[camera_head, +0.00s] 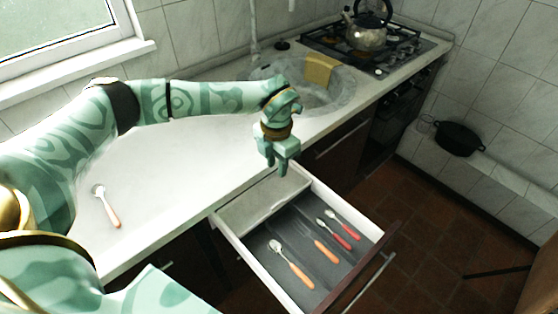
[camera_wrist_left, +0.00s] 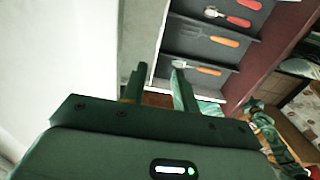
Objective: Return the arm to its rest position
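My left arm reaches in from the left over the white counter (camera_head: 170,190). My left gripper (camera_head: 276,168) points down near the back edge of the open drawer (camera_head: 228,236). Its two fingers stand apart with nothing between them, as the left wrist view (camera_wrist_left: 160,85) also shows. In the drawer lie an orange-handled spoon (camera_head: 292,266), an orange-handled fork (camera_head: 326,251) and red-handled cutlery (camera_head: 345,229). They lie clear of the gripper and also show in the left wrist view (camera_wrist_left: 205,68). My right gripper cannot be made out.
A spoon with an orange handle (camera_head: 112,213) lies on the counter at the left. Behind are a sink (camera_head: 335,98) with a yellow cloth (camera_head: 320,70), and a stove with a kettle (camera_head: 366,34). A black pot (camera_head: 458,139) is at the right. The drawer juts out over the floor.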

